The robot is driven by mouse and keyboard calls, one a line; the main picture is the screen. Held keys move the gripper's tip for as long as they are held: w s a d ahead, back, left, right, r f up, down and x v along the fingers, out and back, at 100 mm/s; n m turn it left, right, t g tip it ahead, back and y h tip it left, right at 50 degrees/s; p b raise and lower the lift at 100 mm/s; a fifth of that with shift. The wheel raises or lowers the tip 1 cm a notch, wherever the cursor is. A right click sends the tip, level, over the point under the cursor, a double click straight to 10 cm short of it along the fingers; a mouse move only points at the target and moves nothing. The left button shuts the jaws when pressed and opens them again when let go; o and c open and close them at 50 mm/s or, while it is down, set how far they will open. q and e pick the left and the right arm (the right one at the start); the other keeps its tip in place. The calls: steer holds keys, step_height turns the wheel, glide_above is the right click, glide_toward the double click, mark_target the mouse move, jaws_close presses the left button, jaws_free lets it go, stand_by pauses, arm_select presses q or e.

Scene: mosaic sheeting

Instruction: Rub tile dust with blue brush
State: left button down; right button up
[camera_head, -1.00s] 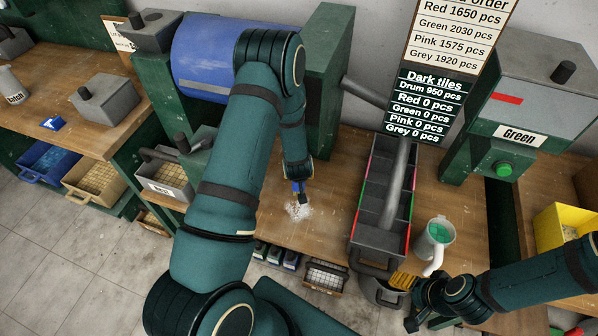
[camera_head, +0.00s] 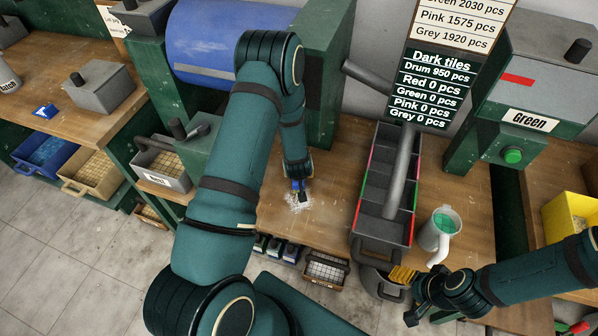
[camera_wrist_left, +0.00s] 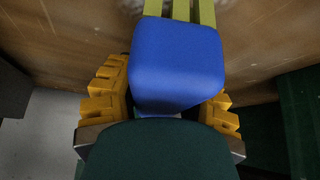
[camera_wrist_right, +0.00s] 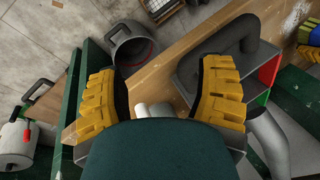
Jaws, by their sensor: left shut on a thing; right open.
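The blue brush (camera_head: 298,185) is in my left gripper (camera_head: 301,178), low over the bench. In the left wrist view its blue block (camera_wrist_left: 177,62) sits between the yellow fingers, with yellow-green strips beyond it. The pale tile dust (camera_head: 296,203) lies as a small patch on the wood directly under and around the brush. The brush appears at the dust, but I cannot tell whether it touches the wood. My right gripper (camera_head: 403,276) is open and empty near the bench's front edge, also seen with fingers apart in the right wrist view (camera_wrist_right: 160,92).
A dark divided bin (camera_head: 382,228) with a grey pipe stands right of the dust. A white mug (camera_head: 431,238) with green contents stands further right. A grey bucket (camera_wrist_right: 132,47) is below the bench edge. A blue drum (camera_head: 215,45) stands behind my left arm.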

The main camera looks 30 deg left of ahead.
mark_target(296, 198)
arm_select(q)
steer(key=shift+f+b, duration=0.9)
steer(key=shift+f, duration=0.15)
stand_by(0.4)
steer(key=shift+s+d+r, duration=0.1)
steer(key=shift+s+d, duration=0.15)
steer(key=shift+s, duration=0.75)
steer(key=shift+s+d+r, duration=0.1)
steer(key=shift+s+d, duration=0.1)
steer(key=shift+s, duration=0.8)
